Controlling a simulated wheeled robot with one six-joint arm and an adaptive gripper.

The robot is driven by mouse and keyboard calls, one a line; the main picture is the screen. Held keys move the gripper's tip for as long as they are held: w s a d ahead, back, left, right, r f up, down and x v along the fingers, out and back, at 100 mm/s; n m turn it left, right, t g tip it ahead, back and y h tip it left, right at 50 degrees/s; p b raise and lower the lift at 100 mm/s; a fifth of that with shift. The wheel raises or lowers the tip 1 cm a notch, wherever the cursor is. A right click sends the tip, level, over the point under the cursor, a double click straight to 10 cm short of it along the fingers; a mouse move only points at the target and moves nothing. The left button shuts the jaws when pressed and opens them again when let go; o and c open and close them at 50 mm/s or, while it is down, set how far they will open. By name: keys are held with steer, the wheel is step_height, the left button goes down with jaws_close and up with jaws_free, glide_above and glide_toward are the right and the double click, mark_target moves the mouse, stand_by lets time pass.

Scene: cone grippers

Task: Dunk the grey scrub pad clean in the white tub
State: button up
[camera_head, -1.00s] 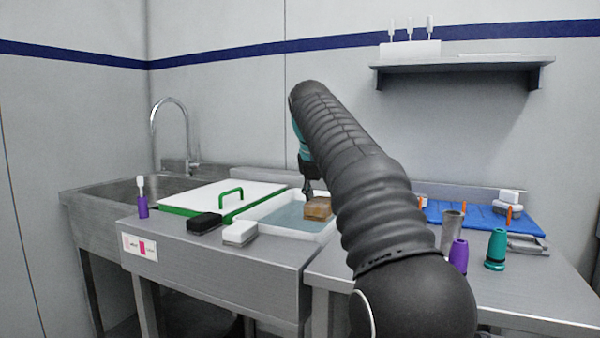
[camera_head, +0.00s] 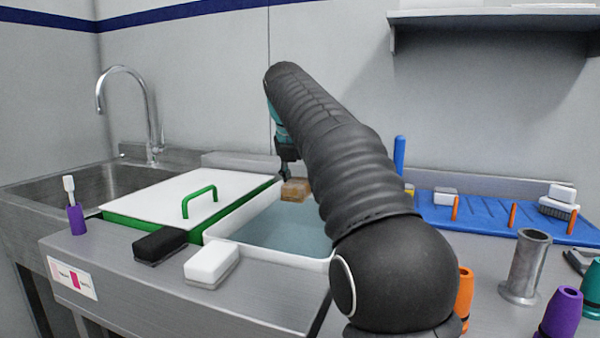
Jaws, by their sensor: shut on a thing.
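The white tub (camera_head: 228,221) sits in the steel counter, with blue-grey water in it. My gripper (camera_head: 288,176) points down at the tub's far end, partly hidden by my dark arm. It is shut on a tan-brown block (camera_head: 294,190), which looks like the scrub pad with a brown coat; no grey shows on it. The pad is at the tub's far end, and I cannot tell whether it touches the water. My arm covers the tub's right side.
A white lid with a green handle (camera_head: 200,196) lies left of the tub. A black block (camera_head: 159,245) and a white block (camera_head: 211,264) lie in front. A sink with a tap (camera_head: 150,110) is at left. A blue mat (camera_head: 480,215), steel cup (camera_head: 526,265) and coloured cones stand at right.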

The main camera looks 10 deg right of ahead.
steer(key=shift+f+b, duration=1.35)
steer(key=shift+f, duration=3.8)
steer(key=shift+r+p, duration=1.35)
steer(key=shift+r, duration=4.45)
